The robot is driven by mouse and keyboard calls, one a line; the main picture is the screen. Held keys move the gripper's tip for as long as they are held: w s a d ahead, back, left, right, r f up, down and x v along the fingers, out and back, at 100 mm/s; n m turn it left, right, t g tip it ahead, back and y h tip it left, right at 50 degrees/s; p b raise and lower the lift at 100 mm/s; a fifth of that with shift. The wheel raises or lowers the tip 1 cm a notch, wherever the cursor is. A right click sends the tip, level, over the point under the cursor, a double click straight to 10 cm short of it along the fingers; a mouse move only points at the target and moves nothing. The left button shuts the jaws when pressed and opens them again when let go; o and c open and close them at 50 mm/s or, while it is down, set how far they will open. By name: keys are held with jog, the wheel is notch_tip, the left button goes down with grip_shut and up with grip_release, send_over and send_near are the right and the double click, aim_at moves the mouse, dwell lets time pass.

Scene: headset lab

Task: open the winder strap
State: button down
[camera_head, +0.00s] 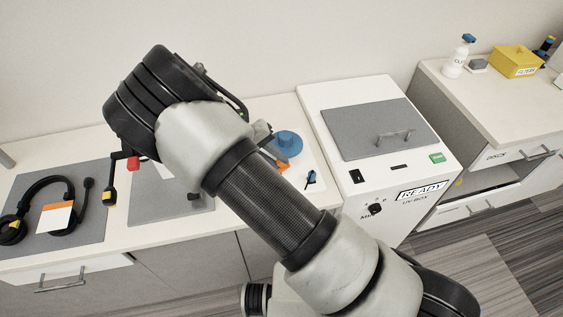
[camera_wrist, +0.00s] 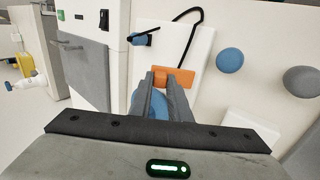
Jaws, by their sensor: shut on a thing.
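The blue round winder (camera_head: 287,143) lies on a white board beside the white box. In the wrist view its blue body (camera_wrist: 150,105) shows partly between and behind my fingers. An orange strap (camera_wrist: 185,76) lies at its edge, and a bit of it shows in the head view (camera_head: 283,166). My gripper (camera_wrist: 160,84) is shut on the orange strap, with the fingertips at its near side.
The white UV box (camera_head: 370,150) with a grey lid stands right of the winder in the head view. A blue round pad (camera_wrist: 229,60) and a grey round one (camera_wrist: 302,81) lie nearby. A headset (camera_head: 40,205) rests on a grey mat at left.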

jog(key=shift+s+a+r+t+h+b, duration=0.1)
jog(key=shift+s+a+t+h+b, duration=0.15)
jog(key=shift+a+h+b, duration=0.6)
jog(key=shift+s+a+t+h+b, duration=0.15)
jog(key=shift+a+t+h+b, duration=0.25)
jog(key=shift+h+b, duration=0.8)
jog(key=shift+r, duration=0.1)
jog(key=c, duration=1.6)
grip_release()
jog(key=shift+c, duration=0.2)
jog(key=v, duration=0.7)
jog(key=shift+a, duration=0.3)
